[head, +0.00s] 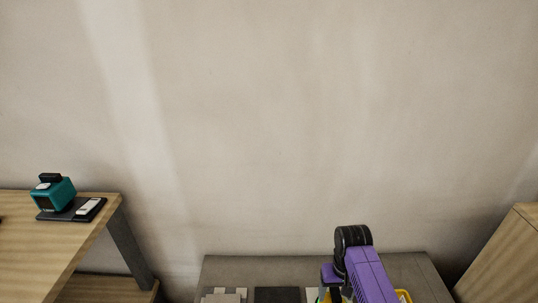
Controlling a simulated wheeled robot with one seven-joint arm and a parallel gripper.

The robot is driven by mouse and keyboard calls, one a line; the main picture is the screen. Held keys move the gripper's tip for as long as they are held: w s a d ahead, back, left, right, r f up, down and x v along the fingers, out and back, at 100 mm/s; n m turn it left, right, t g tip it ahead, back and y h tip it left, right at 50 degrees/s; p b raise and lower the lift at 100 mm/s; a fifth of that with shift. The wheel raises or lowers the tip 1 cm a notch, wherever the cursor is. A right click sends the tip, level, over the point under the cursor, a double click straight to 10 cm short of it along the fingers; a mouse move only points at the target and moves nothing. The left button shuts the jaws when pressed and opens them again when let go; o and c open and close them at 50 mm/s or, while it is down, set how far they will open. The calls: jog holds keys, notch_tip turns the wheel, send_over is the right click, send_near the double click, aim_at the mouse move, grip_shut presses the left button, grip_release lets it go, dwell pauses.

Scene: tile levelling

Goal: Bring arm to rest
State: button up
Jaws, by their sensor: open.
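My arm shows at the bottom right of the head view, with a purple link and a black rounded joint. It reaches over a grey work surface (225,269) that stands in front of the wall. A smaller purple and dark part hangs at the left of that joint. I cannot make out any gripper fingers, so my gripper is not in view. What lies under my arm is mostly hidden.
Light grey tiles (222,297) and a dark square (277,295) lie on the grey surface. Yellow edges (404,296) show beside my arm. A teal device (54,194) stands on the left wooden table (35,245). Another wooden piece (510,260) stands right. The plain wall (280,120) is behind.

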jog(key=shift+f, duration=0.7)
grip_shut()
jog(key=c, duration=0.5)
grip_release()
